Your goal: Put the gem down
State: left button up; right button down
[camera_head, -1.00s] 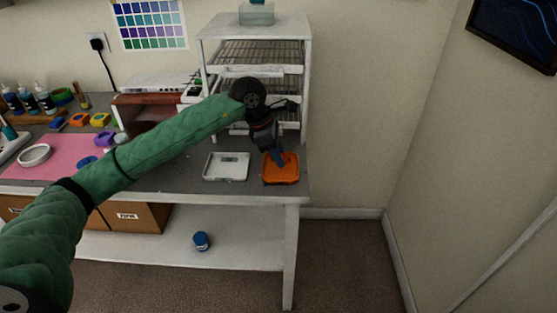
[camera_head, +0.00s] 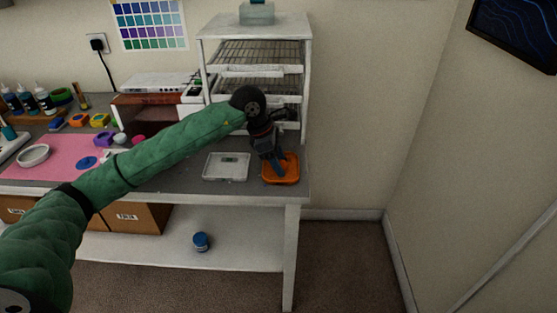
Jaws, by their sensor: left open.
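My left gripper (camera_head: 279,172) is open and points down over the orange tray (camera_head: 294,178) at the right end of the bench. My right gripper is not in view.
A white tray (camera_head: 226,178), perhaps a scale, lies just left of the orange tray. A white wire rack (camera_head: 304,90) stands close behind. A pink mat (camera_head: 50,168) with a white ring lies at the left. A blue jar (camera_head: 201,242) stands on the lower shelf.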

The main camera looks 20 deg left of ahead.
pick_arm(q)
jog(key=shift+r, duration=0.2)
jog(key=shift+a+r, duration=0.25)
jog(key=shift+r, duration=0.1)
jog(key=b+v, duration=0.2)
jog(key=v, duration=0.9)
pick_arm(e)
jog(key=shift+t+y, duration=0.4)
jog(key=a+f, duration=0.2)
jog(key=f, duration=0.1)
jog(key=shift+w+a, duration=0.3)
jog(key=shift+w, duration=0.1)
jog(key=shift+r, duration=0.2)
pick_arm(q)
jog(key=shift+d, duration=0.1)
